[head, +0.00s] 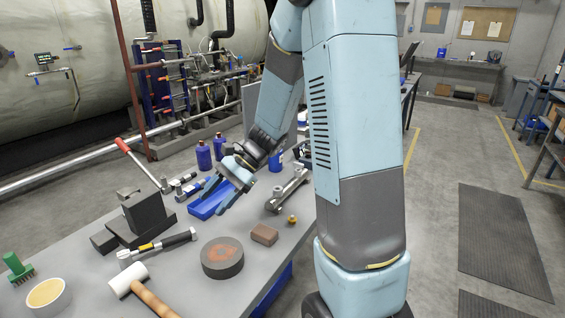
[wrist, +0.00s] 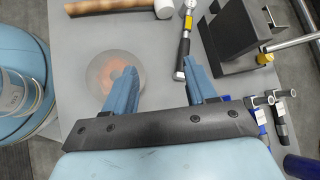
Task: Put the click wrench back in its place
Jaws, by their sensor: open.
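A wrench with a chrome head, a yellow band and a dark handle (head: 172,241), which looks like the click wrench, lies on the grey bench in front of a black block. It also shows in the wrist view (wrist: 183,45), ahead of the right finger and apart from it. No marked place for the wrench is clear.
A black block (head: 148,213) with a red-handled bar (head: 136,162) stands behind the wrench. A mallet (head: 129,280), a brown block (head: 264,234), a bowl (head: 47,293) and a green brush (head: 17,268) lie around.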

